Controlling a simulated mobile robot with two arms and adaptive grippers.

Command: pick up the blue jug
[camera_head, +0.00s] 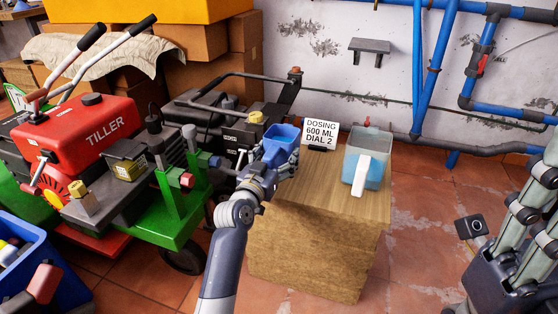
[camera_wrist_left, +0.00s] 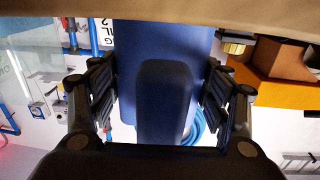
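The blue jug (camera_head: 283,134) is at the left edge of the wooden cabinet top in the head view. My left gripper (camera_head: 282,160) is at the jug. In the left wrist view, the jug (camera_wrist_left: 165,40) fills the space between the fingers, with its handle towards the camera and clear of both fingers. One finger (camera_wrist_left: 102,90) stands at each side of the jug's body. I cannot tell whether the fingers press on it. My right gripper (camera_head: 528,220) is at the right edge of the head view, partly cut off and away from the jug; nothing shows in it.
A sign (camera_head: 320,134) reading "DOSING 600 ML DIAL 2" and a clear container with blue liquid (camera_head: 376,148) and a white handle stand on the wooden cabinet (camera_head: 310,240). A red and green tiller (camera_head: 90,130) stands close on the left. Blue pipes (camera_head: 425,75) run along the wall.

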